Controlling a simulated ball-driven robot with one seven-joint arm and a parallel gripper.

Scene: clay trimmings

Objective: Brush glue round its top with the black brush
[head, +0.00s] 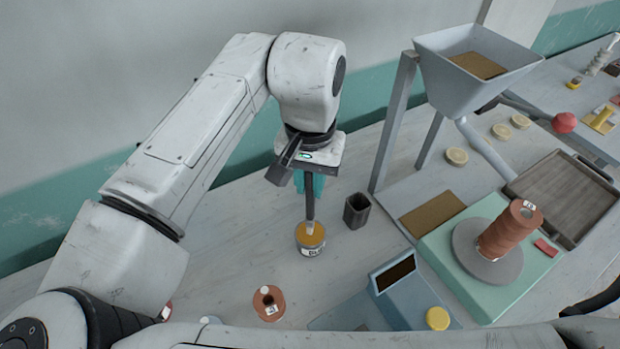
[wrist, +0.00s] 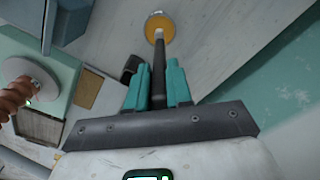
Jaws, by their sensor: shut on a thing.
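My gripper (head: 310,186) has teal fingers and is shut on the black brush (head: 310,209), which hangs upright with its lower end at the glue pot (head: 311,251). The pot is open, with orange-yellow glue and a partly hidden label. In the wrist view the brush (wrist: 159,75) runs between the fingers (wrist: 158,68) to the glue pot (wrist: 158,15). Whether its tip is in the glue or just above is unclear. A tall, tilted-looking terracotta clay piece (head: 508,232) with a white tag stands on the grey round plate (head: 478,262).
A shorter terracotta piece (head: 268,303) stands at the front. A dark square cup (head: 357,211) is right of the pot. A blue device (head: 395,290), a grey hopper on legs (head: 470,95) and a brown tray (head: 570,195) stand right. Bench left of the pot is clear.

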